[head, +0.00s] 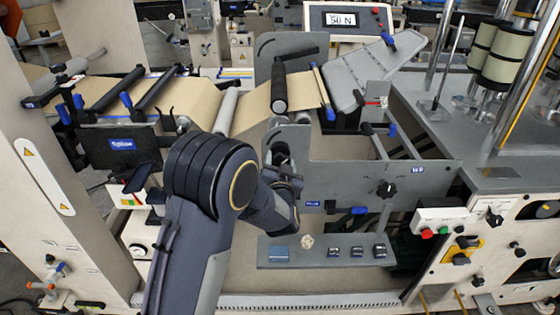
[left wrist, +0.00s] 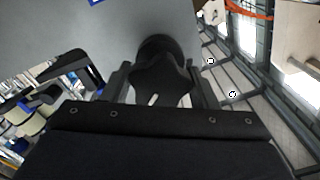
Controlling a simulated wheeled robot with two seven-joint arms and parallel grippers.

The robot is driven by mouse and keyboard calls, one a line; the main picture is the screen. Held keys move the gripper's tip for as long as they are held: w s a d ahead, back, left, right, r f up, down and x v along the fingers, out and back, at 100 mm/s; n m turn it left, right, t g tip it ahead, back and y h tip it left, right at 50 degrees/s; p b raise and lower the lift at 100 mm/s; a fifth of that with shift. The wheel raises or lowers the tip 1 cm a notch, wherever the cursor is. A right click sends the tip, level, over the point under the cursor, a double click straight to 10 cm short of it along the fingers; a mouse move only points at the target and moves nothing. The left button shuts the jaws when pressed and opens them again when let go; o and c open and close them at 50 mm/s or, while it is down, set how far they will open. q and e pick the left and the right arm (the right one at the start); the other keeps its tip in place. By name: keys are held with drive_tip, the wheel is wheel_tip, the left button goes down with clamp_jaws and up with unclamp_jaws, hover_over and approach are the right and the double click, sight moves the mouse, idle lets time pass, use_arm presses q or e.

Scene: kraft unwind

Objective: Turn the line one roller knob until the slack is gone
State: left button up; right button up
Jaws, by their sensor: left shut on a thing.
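The line one roller knob (left wrist: 160,82) is a black, star-shaped knob in front of a grey plate in the left wrist view. My left gripper (left wrist: 162,90) has one finger on each side of it and is shut on it. In the head view my left gripper (head: 280,160) reaches up to the grey side plate (head: 345,160) of the machine. The knob is mostly hidden there by my gripper and arm. The brown kraft web (head: 262,103) runs over rollers above and behind the gripper; I cannot tell how slack it is. My right gripper is not in view.
A display (head: 341,19) reading 50 N stands at the back. Another black knob (head: 387,188) is on the side plate. A grey shelf (head: 328,262) with several small blocks and a pale crumpled piece (head: 307,241) lies below. A control box (head: 440,222) is at right.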

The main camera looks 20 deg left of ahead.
use_arm(q)
drive_tip(key=o, duration=1)
drive_tip(key=shift+c, duration=0.2)
drive_tip(key=v, duration=0.7)
drive_tip(key=shift+b, duration=0.45)
